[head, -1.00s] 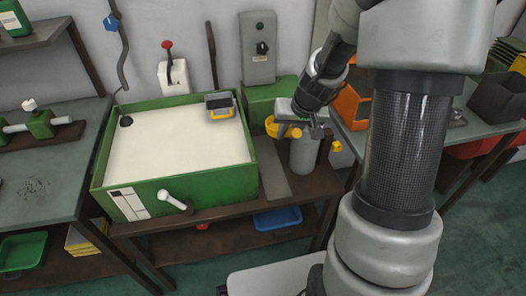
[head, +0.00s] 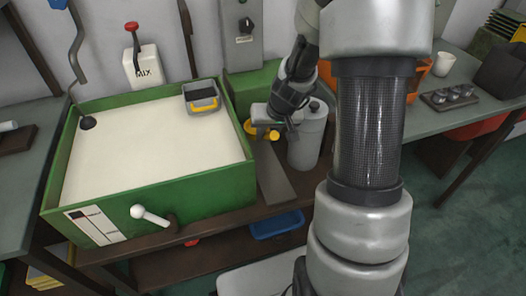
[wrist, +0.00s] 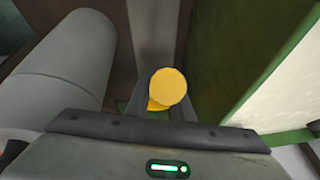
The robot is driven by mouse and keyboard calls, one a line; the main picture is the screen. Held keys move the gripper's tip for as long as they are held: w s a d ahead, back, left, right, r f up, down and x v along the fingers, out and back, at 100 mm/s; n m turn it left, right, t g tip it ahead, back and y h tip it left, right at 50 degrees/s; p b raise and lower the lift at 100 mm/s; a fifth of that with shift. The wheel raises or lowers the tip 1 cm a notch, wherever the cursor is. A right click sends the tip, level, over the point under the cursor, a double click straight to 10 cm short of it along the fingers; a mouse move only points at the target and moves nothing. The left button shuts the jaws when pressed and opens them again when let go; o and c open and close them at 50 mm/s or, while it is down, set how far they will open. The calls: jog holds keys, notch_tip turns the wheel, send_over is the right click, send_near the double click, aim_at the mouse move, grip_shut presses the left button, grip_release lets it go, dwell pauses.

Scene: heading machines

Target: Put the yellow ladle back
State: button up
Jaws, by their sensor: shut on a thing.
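My gripper (head: 270,127) is shut on the yellow ladle. In the head view, the ladle's yellow bowl (head: 249,127) shows just left of the gripper and its round yellow end (head: 272,135) shows below. Much of the ladle is hidden by the gripper. In the wrist view, the yellow ladle (wrist: 168,87) is a round end between my two fingers, with more yellow behind it. The gripper is between the green vat (head: 160,200) and a grey cylinder (head: 308,145).
The vat holds pale liquid, with a grey container with a yellow handle (head: 203,105) at its back right corner. A dark strip (head: 275,178) lies between vat and cylinder. A blue tray (head: 276,224) is on the lower shelf.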

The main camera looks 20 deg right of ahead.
jog(key=shift+f+b, duration=0.9)
jog(key=shift+f, duration=1.8)
jog(key=shift+w+f, duration=0.1)
jog(key=shift+f, duration=0.1)
jog(key=o, duration=0.9)
jog(key=shift+r, duration=0.1)
jog(key=shift+r, duration=0.5)
jog(key=p+v, duration=0.3)
jog(key=v, duration=0.8)
jog(key=shift+s, duration=0.25)
